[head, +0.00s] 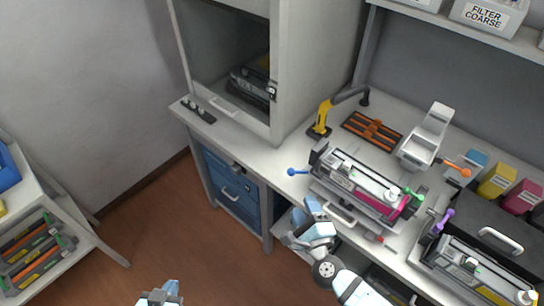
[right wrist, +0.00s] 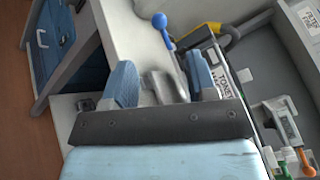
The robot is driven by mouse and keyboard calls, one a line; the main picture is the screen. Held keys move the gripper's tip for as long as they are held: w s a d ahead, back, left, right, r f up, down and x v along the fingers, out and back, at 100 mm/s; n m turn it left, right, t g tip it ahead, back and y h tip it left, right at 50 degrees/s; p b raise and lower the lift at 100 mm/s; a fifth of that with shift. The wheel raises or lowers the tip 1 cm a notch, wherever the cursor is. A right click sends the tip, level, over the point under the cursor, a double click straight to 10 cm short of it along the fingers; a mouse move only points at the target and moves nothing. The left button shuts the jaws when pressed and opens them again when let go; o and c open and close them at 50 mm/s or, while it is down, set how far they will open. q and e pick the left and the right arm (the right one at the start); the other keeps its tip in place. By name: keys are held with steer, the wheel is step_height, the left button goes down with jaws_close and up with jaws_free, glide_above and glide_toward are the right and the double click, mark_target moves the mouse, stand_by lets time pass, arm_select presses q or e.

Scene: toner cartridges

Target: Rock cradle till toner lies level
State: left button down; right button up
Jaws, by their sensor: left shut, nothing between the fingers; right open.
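The cradle (head: 378,214) stands on the bench with a long grey and magenta toner cartridge (head: 362,182) lying in it. A blue ball knob (head: 291,172) sticks out at its left end, and it also shows in the right wrist view (right wrist: 160,21). The toner inside is hidden. My right gripper (head: 308,222) is open in front of the cradle's left front side. In the right wrist view a grey handle-like part (right wrist: 166,86) shows between its fingers, apparently not gripped. My left gripper (head: 162,293) is shut and empty at the bottom edge, far from the bench.
A second cartridge (head: 478,268) lies in a holder at the right, beside a black case (head: 497,243). A yellow-grey arm tool (head: 321,120), an orange rack (head: 371,131) and coloured boxes (head: 497,181) stand behind. A tall cabinet (head: 306,70) rises at the back left.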

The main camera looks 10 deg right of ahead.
mark_target(292, 173)
steer(key=shift+m+h, duration=0.3)
steer(key=shift+m, duration=0.4)
steer(key=w, duration=0.4)
steer(key=w+p, duration=0.1)
steer(key=w, duration=0.4)
steer(key=w+p, duration=0.1)
steer(key=w, duration=0.4)
steer(key=shift+a+f, duration=0.2)
steer(key=shift+a, duration=0.05)
steer(key=shift+w, duration=0.4)
